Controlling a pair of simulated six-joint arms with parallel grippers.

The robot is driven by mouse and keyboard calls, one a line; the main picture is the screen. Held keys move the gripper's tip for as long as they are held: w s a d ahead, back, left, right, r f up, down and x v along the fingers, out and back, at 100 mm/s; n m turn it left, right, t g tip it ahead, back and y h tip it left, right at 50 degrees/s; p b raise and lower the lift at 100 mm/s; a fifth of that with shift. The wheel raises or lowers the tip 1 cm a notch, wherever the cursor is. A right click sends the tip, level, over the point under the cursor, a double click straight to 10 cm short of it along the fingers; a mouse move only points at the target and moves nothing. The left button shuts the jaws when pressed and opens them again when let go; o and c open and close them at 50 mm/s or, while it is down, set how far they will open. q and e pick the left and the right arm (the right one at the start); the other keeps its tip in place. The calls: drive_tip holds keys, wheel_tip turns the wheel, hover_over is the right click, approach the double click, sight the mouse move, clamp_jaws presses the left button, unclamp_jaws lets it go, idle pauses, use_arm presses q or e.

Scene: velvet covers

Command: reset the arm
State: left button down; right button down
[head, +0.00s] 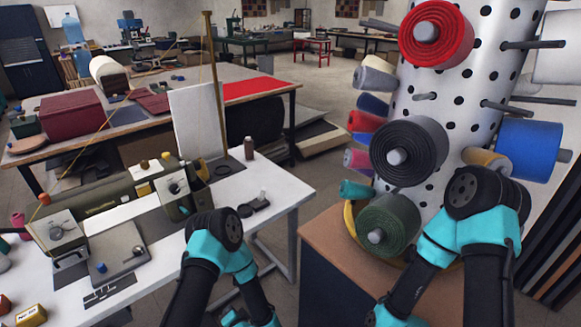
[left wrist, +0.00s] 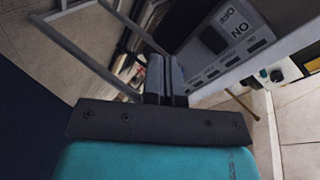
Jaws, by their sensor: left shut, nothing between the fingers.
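My left gripper (left wrist: 166,62) shows in the left wrist view, its two dark fingers together with nothing between them. My right arm (head: 470,235) is also folded, in front of the perforated column. My right gripper is not in view.
The white table (head: 270,190) bears a green sewing machine (head: 110,208) and small bottles. The perforated white column (head: 450,95) carries several thread spools on pegs, including a green spool (head: 387,224) close to my right arm. A strip of floor lies between the table and the brown-topped cabinet.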

use_arm(q)
drive_tip(key=s+r+n+g+h, duration=0.3)
drive_tip(key=s+n+g+h, duration=0.1)
drive_tip(key=s, duration=0.3)
drive_tip(key=s+r+n+g+h, duration=0.2)
drive_tip(key=s+n+g+h, duration=0.2)
drive_tip(key=s+g+h, duration=0.2)
drive_tip(key=shift+s+a+r+n+h, duration=0.2)
drive_tip(key=shift+s+r+n+h, duration=0.3)
drive_tip(key=shift+s, duration=0.45)
drive_tip(key=shift+f, duration=0.1)
